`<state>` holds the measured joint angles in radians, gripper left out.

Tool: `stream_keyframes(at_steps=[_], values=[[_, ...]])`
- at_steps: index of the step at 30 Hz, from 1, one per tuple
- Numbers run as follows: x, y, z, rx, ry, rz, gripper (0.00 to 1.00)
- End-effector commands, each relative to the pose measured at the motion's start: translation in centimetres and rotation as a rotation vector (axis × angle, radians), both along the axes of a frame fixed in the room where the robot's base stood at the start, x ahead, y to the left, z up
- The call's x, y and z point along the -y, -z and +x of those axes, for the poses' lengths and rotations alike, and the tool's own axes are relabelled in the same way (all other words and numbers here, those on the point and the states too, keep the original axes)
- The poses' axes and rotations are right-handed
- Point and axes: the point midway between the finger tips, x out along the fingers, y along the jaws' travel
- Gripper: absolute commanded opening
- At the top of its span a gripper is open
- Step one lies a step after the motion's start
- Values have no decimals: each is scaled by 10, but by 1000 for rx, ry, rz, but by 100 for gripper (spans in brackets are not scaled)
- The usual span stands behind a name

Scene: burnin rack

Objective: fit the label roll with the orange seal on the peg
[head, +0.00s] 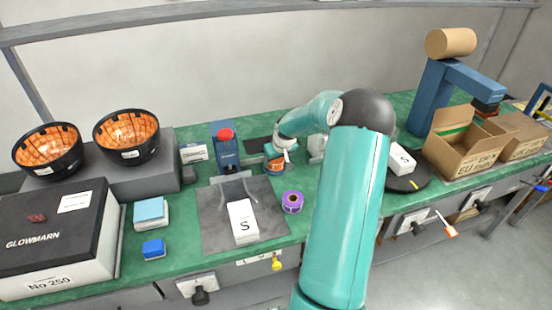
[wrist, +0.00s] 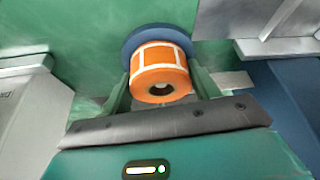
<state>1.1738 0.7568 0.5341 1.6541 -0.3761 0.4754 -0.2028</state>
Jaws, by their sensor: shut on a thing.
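An orange label roll with white label edges (wrist: 160,72) is between the two fingers of my gripper (wrist: 163,90) in the wrist view. My gripper is shut on it. The near end of the roll shows a dark core hole. A round blue disc (wrist: 138,36) lies right behind the roll; I cannot tell whether they touch. In the head view my gripper (head: 277,160) is low over the bench beside a blue device with a red knob (head: 225,142), and a bit of orange shows there. I cannot make out the peg in either view.
A purple roll (head: 292,201) lies near the green bench's (head: 180,215) front. A white box marked S (head: 243,222) stands on a grey mat (head: 208,228). Two orange-lined bowls (head: 127,133) are at left. An open carton (head: 462,150) and a black turntable (head: 415,182) are at right.

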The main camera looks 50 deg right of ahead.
Motion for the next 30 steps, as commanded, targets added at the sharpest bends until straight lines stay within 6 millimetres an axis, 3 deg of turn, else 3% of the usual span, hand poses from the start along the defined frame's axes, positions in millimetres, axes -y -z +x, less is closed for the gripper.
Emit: stream_keyframes(at_steps=[7,8,11,22,30], values=[[0,1,0,1,0,0,37],[0,1,0,1,0,0,66],[0,1,0,1,0,0,86],[0,-4,-1,1,1,-1,86],[-5,-46,-18,2,2,-4,86]])
